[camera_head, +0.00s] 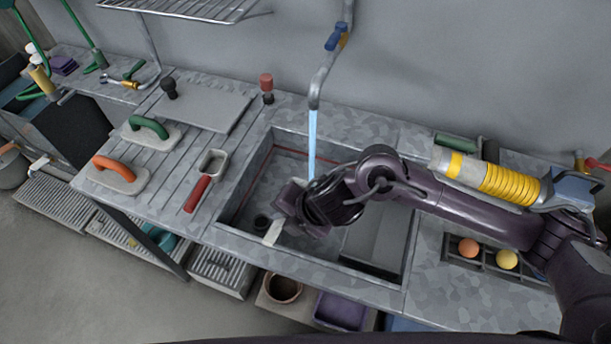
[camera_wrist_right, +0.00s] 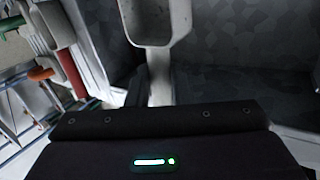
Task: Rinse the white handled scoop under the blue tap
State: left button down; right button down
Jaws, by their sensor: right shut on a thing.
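My right gripper (camera_head: 292,204) is over the sink basin, shut on the white scoop. In the right wrist view the scoop's pale handle (camera_wrist_right: 160,82) runs out from the gripper to its hollow bowl (camera_wrist_right: 153,22), cut off at the top. In the head view a white part of the scoop (camera_head: 273,232) shows below the gripper; the rest is hidden. The tap with the blue handle (camera_head: 336,39) is running. Its water stream (camera_head: 312,145) drops behind my gripper, and I cannot tell whether it strikes the scoop. My left gripper is not in view.
The sink rim (camera_head: 226,212) surrounds the gripper. Left of it lie a red-handled scoop (camera_head: 198,193), an orange-handled float (camera_head: 115,169) and a green-handled float (camera_head: 148,128). Right of the sink, a rack holds an orange ball (camera_head: 468,248) and a yellow ball (camera_head: 507,260).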

aim_at(271, 236)
jog(key=shift+s+a+r+p, duration=0.35)
jog(key=shift+s+r+p, duration=0.1)
jog(key=shift+r+p, duration=0.15)
jog(key=shift+s+a+r+p, duration=0.3)
jog(key=shift+s+r+p, duration=0.15)
jog(key=shift+p, duration=0.15)
jog(key=shift+s+a+r+p, duration=0.4)
jog(key=shift+s+r+p, duration=0.1)
jog(key=shift+s+p, duration=0.1)
jog(key=shift+s+a+r+p, duration=0.4)
jog(key=shift+s+r+p, duration=0.05)
jog(key=shift+s+p, duration=0.1)
jog(key=shift+r, duration=0.1)
